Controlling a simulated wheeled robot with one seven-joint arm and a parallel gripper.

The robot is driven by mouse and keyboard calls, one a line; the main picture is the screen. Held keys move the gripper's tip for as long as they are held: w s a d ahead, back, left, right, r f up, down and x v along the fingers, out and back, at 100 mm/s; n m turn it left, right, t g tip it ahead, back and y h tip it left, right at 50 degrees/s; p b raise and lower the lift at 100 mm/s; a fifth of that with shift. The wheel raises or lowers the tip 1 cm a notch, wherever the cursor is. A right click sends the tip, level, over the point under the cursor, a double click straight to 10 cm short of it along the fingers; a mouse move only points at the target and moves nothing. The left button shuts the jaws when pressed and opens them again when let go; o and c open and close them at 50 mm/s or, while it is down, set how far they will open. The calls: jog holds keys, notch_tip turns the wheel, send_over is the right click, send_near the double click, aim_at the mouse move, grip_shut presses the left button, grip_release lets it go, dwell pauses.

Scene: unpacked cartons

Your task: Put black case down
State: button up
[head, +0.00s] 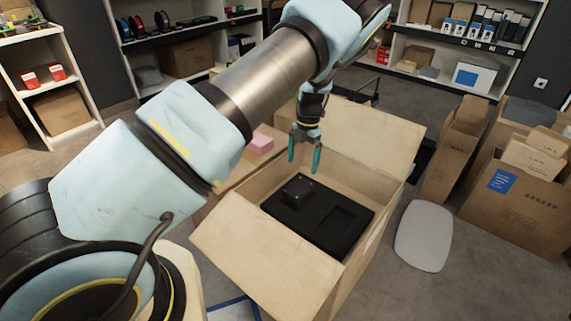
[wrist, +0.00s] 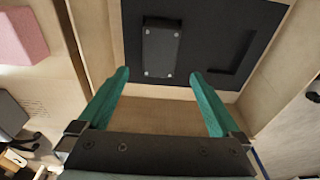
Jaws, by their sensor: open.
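The black case (head: 297,192) sits in the left part of a black foam insert (head: 322,229) inside an open carton (head: 370,236). In the wrist view the case (wrist: 161,50) is a dark block with small light dots at its corners, lying just beyond the fingertips. My gripper (head: 305,158) hangs above the carton, near its far left side, with teal fingers pointing down. In the wrist view the fingers (wrist: 158,76) are spread apart with nothing between them. The case looks apart from both fingers.
The insert has an empty recess (head: 343,220) right of the case. The carton's flaps stand open around it. A pink block (head: 260,143) lies behind left. A grey rounded panel (head: 424,236) and several cartons (head: 516,190) are on the right. Shelves line the back.

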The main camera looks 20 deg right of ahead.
jog(key=w+a+r+m+h, duration=0.1)
jog(key=a+r+m, duration=0.45)
jog(key=a, duration=0.45)
jog(key=w+a+r+m, duration=0.1)
jog(key=a+r+m, duration=0.3)
jog(key=a+r, duration=0.45)
jog(key=s+a+r+m+t, duration=0.1)
jog(key=s+a+r+m, duration=0.3)
jog(key=s+a+m, duration=0.3)
jog(key=s+a+r+m+t, duration=0.1)
jog(key=s+a+r+m, duration=0.3)
jog(key=a, duration=0.8)
jog(key=s+m, duration=0.2)
jog(key=m, duration=0.2)
jog(key=shift+s+a, duration=0.25)
jog(key=shift+s, duration=0.1)
jog(key=shift+m, duration=0.25)
notch_tip(320, 180, up, 22)
jog(key=p, duration=2.1)
jog(key=shift+f+p, duration=0.15)
jog(key=shift+p, duration=0.25)
